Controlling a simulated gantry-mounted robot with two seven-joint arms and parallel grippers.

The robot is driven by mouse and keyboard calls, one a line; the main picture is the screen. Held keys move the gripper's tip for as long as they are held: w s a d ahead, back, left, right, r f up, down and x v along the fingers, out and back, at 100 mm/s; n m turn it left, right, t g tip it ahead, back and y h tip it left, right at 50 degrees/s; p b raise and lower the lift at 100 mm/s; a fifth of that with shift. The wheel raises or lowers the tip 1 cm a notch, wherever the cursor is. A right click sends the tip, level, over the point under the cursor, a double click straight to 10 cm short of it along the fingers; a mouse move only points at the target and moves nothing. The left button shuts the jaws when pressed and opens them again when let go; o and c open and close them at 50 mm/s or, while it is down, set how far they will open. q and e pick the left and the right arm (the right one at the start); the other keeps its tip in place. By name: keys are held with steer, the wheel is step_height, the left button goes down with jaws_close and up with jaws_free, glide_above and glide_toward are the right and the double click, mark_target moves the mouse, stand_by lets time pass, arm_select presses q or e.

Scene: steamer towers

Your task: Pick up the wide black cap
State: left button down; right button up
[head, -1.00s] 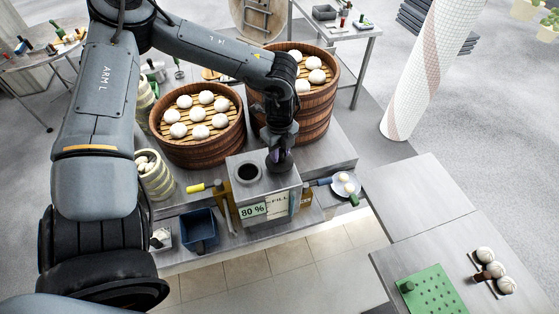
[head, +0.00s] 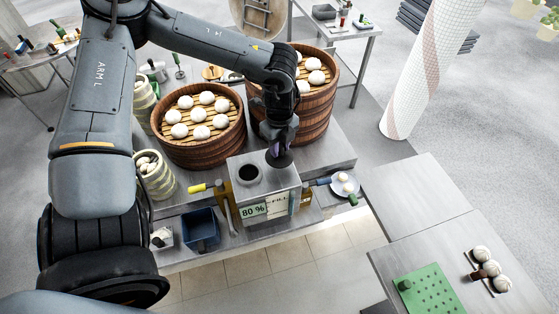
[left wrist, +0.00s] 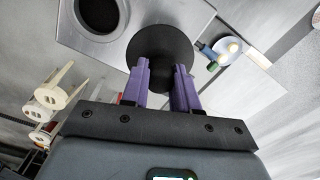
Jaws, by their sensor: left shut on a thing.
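The wide black cap (head: 279,160) is a dark round disc at the top right of a grey metal box (head: 262,183) marked 80 %. My left gripper (head: 279,146) is over it, pointing down, with purple fingers shut on the cap. In the left wrist view the cap (left wrist: 160,50) sits at the fingertips of the left gripper (left wrist: 162,72) and overlaps the edge of the box top. I cannot tell how much clearance is under it. A round dark opening (head: 248,174) in the box top is uncovered to its left. My right gripper is not in view.
Two wooden steamers of white buns, one at left (head: 198,140) and one behind my wrist (head: 318,110), stand close to the box. A blue bin (head: 201,230) and a plate (head: 345,186) flank it. The right table has free room around a green board (head: 432,290).

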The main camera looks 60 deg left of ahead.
arm_select(q)
steer(key=shift+r+p, duration=0.8)
steer(key=shift+r, duration=0.75)
